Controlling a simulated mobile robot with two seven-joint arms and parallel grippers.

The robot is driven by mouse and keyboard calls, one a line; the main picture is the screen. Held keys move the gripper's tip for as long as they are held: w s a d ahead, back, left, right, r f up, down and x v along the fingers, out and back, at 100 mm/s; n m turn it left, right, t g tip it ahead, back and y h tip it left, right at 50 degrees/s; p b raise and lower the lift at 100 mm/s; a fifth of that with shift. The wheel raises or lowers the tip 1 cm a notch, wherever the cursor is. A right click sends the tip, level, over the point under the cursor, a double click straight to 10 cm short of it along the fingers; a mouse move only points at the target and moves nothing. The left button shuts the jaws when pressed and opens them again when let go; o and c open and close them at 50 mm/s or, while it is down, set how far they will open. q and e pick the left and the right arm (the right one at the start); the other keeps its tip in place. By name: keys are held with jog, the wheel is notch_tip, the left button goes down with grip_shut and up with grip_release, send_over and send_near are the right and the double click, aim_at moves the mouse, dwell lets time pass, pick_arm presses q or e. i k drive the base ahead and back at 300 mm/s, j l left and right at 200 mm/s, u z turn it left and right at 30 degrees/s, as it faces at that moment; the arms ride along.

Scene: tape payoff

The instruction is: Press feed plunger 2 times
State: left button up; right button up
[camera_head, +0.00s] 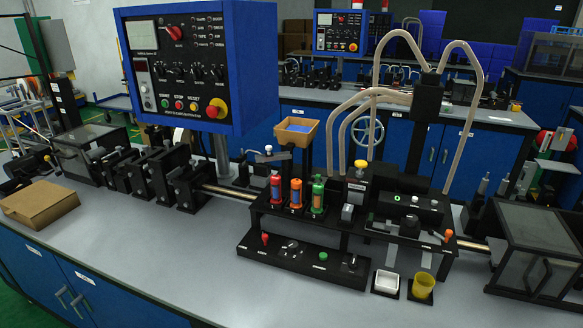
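A black machine fixture (385,225) stands on the grey workbench (210,255), right of the middle. A yellow-topped knob (360,165) stands upright on it and looks like a plunger. Its label is too small to read, so I cannot confirm it is the feed plunger. Left of it stand a red cylinder (276,188), an orange cylinder (296,194) and a green cylinder (317,194), upright in a row. Neither of my grippers shows in the head view, and nothing touches the knob.
A blue control cabinet (250,70) rises at the upper left. Beige hoses (460,110) arch behind the fixture. A cardboard box (40,203) lies at the left; the bench's front left is clear.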

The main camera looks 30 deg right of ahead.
aim_at(361, 164)
jog(key=z, duration=1.25)
